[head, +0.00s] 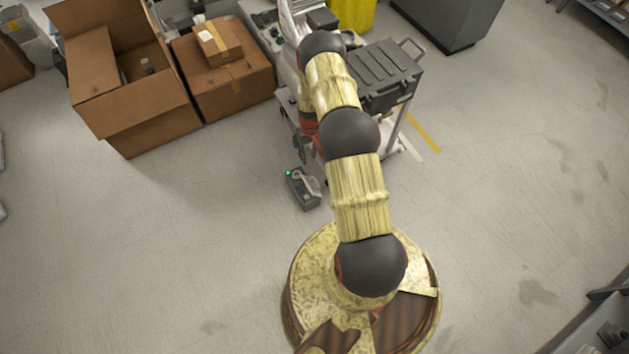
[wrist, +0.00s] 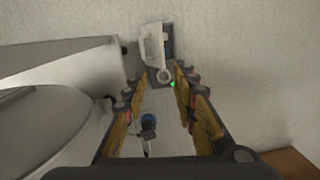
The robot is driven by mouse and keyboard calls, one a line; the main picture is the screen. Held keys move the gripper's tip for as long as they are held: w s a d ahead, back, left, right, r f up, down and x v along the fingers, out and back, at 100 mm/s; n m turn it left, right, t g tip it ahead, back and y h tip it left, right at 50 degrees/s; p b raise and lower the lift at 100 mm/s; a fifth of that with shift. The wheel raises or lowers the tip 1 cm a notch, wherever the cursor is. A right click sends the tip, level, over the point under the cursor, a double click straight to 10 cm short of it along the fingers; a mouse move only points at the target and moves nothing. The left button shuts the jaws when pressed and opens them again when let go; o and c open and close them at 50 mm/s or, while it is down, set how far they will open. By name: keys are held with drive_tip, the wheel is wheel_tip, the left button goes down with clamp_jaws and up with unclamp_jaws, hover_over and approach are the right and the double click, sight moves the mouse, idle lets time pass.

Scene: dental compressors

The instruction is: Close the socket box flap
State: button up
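The socket box (head: 303,192) is a small dark grey box on the floor in the head view, with a green light at its upper left corner. Its pale flap (head: 312,184) seems to stand up from it. In the wrist view the box (wrist: 168,42) is at the top middle, and the white flap (wrist: 151,45) stands open beside its dark inside. My gripper (wrist: 158,78) is open, its fingers spread with nothing held between them. The box lies beyond the fingertips, and I see no clear contact. In the head view my arm largely hides the gripper.
A cart with a dark grey case (head: 383,75) stands behind my arm. Cardboard boxes (head: 135,90) stand at the upper left. In the wrist view a large pale rounded body (wrist: 50,125) is close on the left. Floor right of the box is clear there.

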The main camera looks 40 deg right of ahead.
wheel_tip(320, 180, down, 6)
drive_tip(key=s+r, duration=0.1)
drive_tip(key=s, duration=0.1)
drive_tip(key=n, duration=0.1)
approach(316, 181)
drive_tip(key=shift+s+a+f+t+h, duration=0.15)
drive_tip(key=shift+s+f+t+h, duration=0.05)
drive_tip(key=shift+s+t+h, duration=0.15)
wheel_tip(316, 181, down, 8)
drive_tip(key=b, duration=0.3)
drive_tip(key=shift+a+r+b, duration=0.15)
drive_tip(key=shift+r+b, duration=0.05)
drive_tip(key=shift+b, duration=0.15)
drive_tip(key=shift+c, duration=1.1)
clamp_jaws()
